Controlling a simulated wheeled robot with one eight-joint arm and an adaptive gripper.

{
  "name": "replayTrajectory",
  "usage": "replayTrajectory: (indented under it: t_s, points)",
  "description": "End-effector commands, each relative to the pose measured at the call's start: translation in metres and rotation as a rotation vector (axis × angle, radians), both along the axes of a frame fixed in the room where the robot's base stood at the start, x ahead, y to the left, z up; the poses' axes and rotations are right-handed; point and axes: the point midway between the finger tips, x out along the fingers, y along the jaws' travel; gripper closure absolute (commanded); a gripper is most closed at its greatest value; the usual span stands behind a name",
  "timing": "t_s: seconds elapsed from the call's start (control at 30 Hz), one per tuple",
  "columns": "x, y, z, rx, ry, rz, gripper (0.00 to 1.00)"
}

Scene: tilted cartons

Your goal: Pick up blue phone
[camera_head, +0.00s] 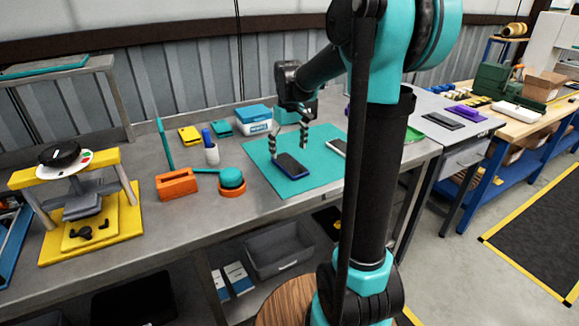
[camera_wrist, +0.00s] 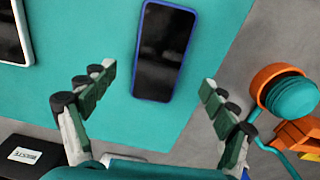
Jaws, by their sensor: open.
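The blue phone (camera_head: 291,165) lies flat on a teal mat (camera_head: 309,183) on the workbench. It has a dark screen and a blue edge. In the wrist view the blue phone (camera_wrist: 163,52) lies ahead of my fingers, near the middle between them. My gripper (camera_head: 288,141) is open and empty, with its fingers above the mat close to the phone. In the wrist view my gripper (camera_wrist: 158,88) shows both fingers spread wide, one on each side of the phone's near end and clear of it.
A white-edged device (camera_head: 338,147) lies on the mat, right of the phone. An orange holder with a teal round top (camera_head: 231,178), an orange block (camera_head: 177,184), a cup with a blue item (camera_head: 211,153) and a blue-white box (camera_head: 254,119) stand left of it.

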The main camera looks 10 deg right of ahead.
Motion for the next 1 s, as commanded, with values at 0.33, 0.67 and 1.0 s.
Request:
replayTrajectory:
  t_s: [0.33, 0.67, 1.0]
  points:
    - [0.003, 0.000, -0.042, 0.000, 0.000, 0.000, 0.14]
    - [0.003, 0.000, -0.044, 0.000, 0.000, 0.000, 0.22]
    - [0.003, 0.000, -0.044, 0.000, 0.000, 0.000, 0.65]
